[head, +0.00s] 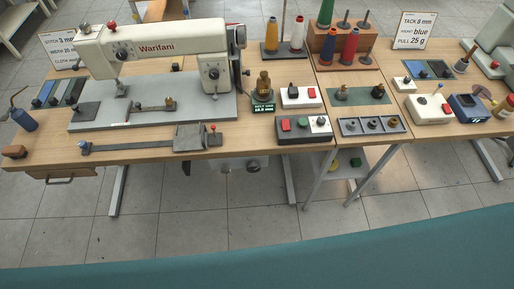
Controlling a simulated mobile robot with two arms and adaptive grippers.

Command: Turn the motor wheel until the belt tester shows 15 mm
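Under the table hangs a pale motor-like unit (232,165) with a round part (253,166) that may be the motor wheel. The table edge above partly hides it. The white sewing machine (155,45) has a dark handwheel (240,36) at its right end. Neither of my grippers is in view.
A brass-coloured bottle-like object (263,84) stands behind the display. A grey box with red and green buttons (303,130) lies to the right. Table legs (288,180) flank the space right of the motor unit. A teal surface (300,262) crosses the bottom. The tiled floor between is clear.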

